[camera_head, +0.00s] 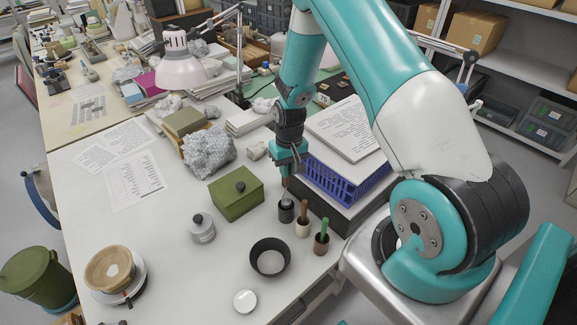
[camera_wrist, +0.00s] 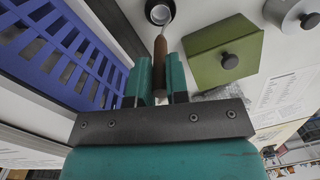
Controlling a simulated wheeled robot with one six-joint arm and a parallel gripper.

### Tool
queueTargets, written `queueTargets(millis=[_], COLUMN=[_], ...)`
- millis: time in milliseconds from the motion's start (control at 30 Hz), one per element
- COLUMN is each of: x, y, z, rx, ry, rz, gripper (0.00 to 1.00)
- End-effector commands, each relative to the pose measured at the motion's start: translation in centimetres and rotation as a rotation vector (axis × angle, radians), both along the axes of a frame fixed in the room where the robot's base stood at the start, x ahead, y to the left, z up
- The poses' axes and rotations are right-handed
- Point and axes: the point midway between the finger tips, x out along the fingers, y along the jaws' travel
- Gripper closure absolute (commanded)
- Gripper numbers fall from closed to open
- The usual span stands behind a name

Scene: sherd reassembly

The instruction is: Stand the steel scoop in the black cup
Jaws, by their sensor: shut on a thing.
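The steel scoop has a brown handle (camera_wrist: 160,62), upright between the fingers of my gripper (camera_wrist: 159,75). In the head view my gripper (camera_head: 287,174) points down and is shut on this handle, above the black cup (camera_head: 286,212). The scoop's grey lower end (camera_head: 286,199) shows at the cup's mouth. In the wrist view the black cup (camera_wrist: 159,12) is beyond the handle's far end, its mouth towards me. How deep the scoop sits in the cup, and whether it touches the bottom, I cannot tell.
A cream cup (camera_head: 303,230) and a brown cup (camera_head: 321,245), each with a handled tool, stand close to the right. A green box (camera_head: 236,197) is left, and a blue basket (camera_head: 335,180) is right. A black ring-shaped bowl (camera_head: 270,258) lies in front.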

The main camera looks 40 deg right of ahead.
Motion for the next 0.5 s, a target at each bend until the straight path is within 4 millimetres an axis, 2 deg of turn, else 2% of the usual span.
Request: queueTargets(millis=[33,500], x=[0.0,0.0], y=[0.0,0.0], z=[-0.8,-4.6], rx=[0.0,0.0], ry=[0.0,0.001], rz=[0.0,0.0], gripper=[1.0,1.0])
